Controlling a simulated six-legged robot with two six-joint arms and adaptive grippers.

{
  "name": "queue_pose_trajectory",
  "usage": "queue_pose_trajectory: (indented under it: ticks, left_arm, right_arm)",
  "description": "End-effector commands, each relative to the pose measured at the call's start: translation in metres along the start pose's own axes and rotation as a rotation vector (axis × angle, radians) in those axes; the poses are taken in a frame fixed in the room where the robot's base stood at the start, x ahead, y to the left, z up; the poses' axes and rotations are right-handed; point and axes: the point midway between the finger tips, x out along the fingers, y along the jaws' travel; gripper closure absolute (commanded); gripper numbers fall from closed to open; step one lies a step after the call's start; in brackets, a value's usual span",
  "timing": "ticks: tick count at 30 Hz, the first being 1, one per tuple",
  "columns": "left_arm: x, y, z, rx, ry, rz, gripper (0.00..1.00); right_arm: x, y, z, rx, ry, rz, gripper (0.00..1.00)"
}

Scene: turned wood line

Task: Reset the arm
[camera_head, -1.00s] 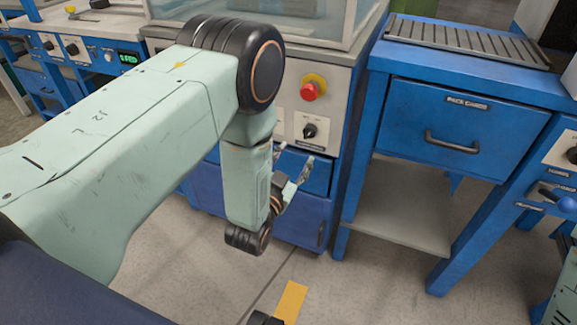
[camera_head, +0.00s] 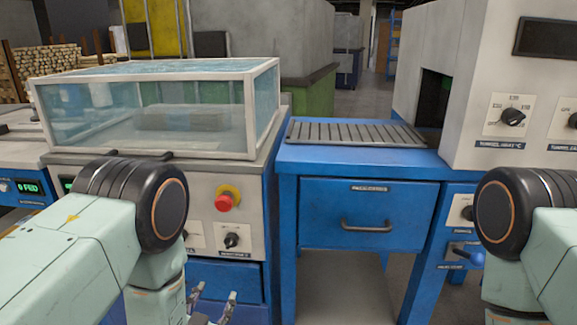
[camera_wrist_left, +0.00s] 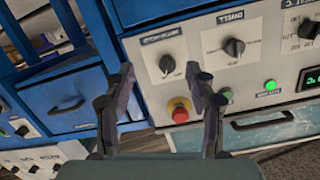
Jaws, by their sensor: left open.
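My left arm comes in from the lower left of the head view. My left gripper (camera_head: 212,308) shows only in part at the bottom edge, in front of the blue lower part of the machine with the glass case. In the left wrist view its two fingers (camera_wrist_left: 163,105) stand apart with nothing between them. Behind them is a grey control panel with a red button (camera_wrist_left: 180,110) and black knobs, with no contact to be seen. My right arm shows at the right edge of the head view; its gripper is out of the picture.
A glass case (camera_head: 150,110) stands on the machine at left. A blue bench (camera_head: 365,215) with a handled drawer and slatted top (camera_head: 355,133) stands in the middle. A grey tunnel machine (camera_head: 500,60) is at right. Open floor shows under the bench.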

Motion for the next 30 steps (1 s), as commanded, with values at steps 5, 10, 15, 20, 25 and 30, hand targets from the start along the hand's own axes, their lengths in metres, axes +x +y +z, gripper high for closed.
queue_pose_trajectory:
  ticks: [5,10,15,20,25,30]
  left_arm:
    - [-0.054,0.012,0.081,-0.086,-0.413,0.077,0.44]
    - [-0.149,0.016,0.133,-0.166,-0.835,0.118,0.44]
    - [-0.256,0.016,0.146,-0.232,-1.204,0.135,0.44]
    - [-0.327,0.012,0.128,-0.268,-1.405,0.145,0.44]
    - [-0.333,0.009,0.120,-0.283,-1.413,0.137,0.44]
    - [-0.332,0.009,0.121,-0.282,-1.411,0.137,0.44]
  right_arm:
    - [-0.006,0.000,0.000,0.000,0.000,0.000,0.60]
    - [-0.021,0.000,0.000,0.000,0.000,0.000,0.60]
    - [-0.039,0.000,0.000,0.000,0.000,0.000,0.60]
    - [-0.057,0.000,0.000,0.000,0.000,0.000,0.60]
    - [-0.065,-0.001,0.000,0.000,0.000,0.000,0.60]
    - [-0.063,0.000,0.000,0.000,0.000,0.000,0.60]
